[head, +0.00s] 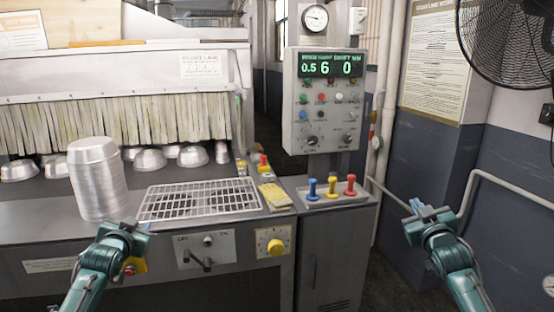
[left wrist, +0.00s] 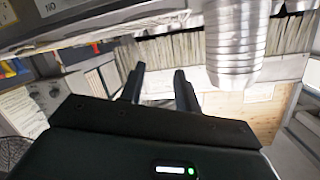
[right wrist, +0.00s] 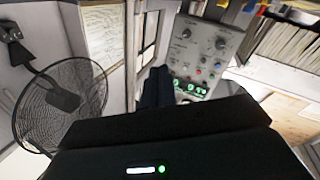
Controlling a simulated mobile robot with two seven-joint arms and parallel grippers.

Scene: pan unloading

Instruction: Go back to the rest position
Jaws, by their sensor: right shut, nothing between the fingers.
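My left gripper (head: 124,232) is in front of the machine's front edge in the head view, just below the stack of pans. In the left wrist view its two fingers (left wrist: 159,76) stand apart with nothing between them. My right gripper (head: 430,212) is off to the right, in front of the dark lower wall. In the right wrist view its fingers (right wrist: 158,76) are together and hold nothing. A tall stack of silver pans (head: 98,185) stands upright on the left of the deck, apart from both grippers. It also shows in the left wrist view (left wrist: 236,45).
Several loose pans (head: 150,160) sit by the strip curtain (head: 110,122). A wire rack (head: 200,201) lies on the deck, with a yellow block (head: 275,196) beside it. A control panel (head: 323,100) stands in the middle. A fan (head: 510,40) hangs at upper right.

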